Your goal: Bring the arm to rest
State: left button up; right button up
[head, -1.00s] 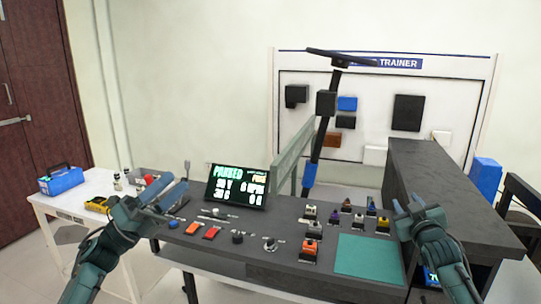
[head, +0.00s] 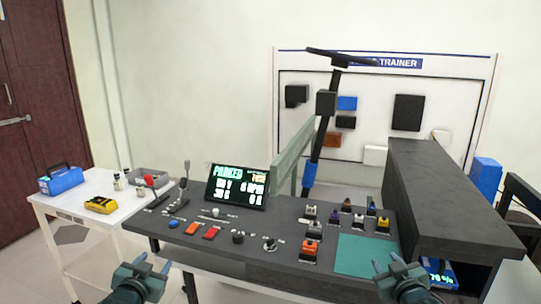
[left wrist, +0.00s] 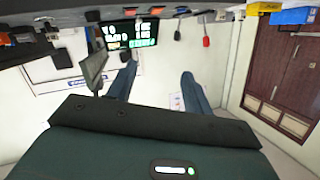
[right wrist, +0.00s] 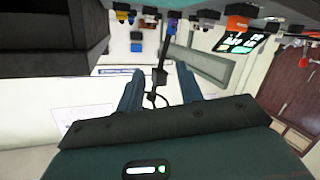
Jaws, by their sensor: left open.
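My left gripper (head: 149,268) is low at the bottom of the head view, in front of the console's near edge. It is open and empty; its two fingers stand apart in the left wrist view (left wrist: 160,88). My right gripper (head: 385,268) is also low, just in front of the console near the green mat. Its fingers stand apart with nothing between them in the right wrist view (right wrist: 160,88). Both grippers are clear of the console (head: 262,257). The display (head: 238,187) on the console reads PARKED.
The console carries levers, red switches (head: 211,232), a green mat (head: 366,258) and several small blocks. A white side table (head: 75,210) at left holds a blue toolbox (head: 60,180) and a yellow meter (head: 101,204). A raised dark block (head: 450,190) stands at right.

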pick_arm(q)
jog(key=s+d+f+g+h, duration=0.1)
jog(key=s+d+f, duration=0.4)
jog(key=s, duration=0.5)
jog(key=s+d+f+g+h, duration=0.1)
jog(key=s+d+f, duration=0.4)
jog(key=s, duration=0.6)
jog(key=s+d+f+g+h, duration=0.1)
jog(key=s+d+f+g, duration=0.2)
jog(key=s, duration=0.8)
jog(key=shift+s+d+f+n+h, duration=0.25)
jog(key=shift+d+f+n+h, duration=0.05)
jog(key=shift+d+f, duration=0.7)
pick_arm(e)
jog(key=s+a+f+g+y, duration=0.1)
jog(key=s+a+f, duration=0.4)
jog(key=s, duration=0.5)
jog(key=s+a+f+g+y, duration=0.1)
jog(key=s+a+f, duration=0.4)
jog(key=s, duration=0.6)
jog(key=s+a+f+g+y, duration=0.1)
jog(key=s+a+f+g, duration=0.2)
jog(key=s, duration=0.8)
jog(key=shift+s+a+f+m+y, duration=0.25)
jog(key=shift+a+f+m+y, duration=0.05)
jog(key=shift+a+f, duration=0.7)
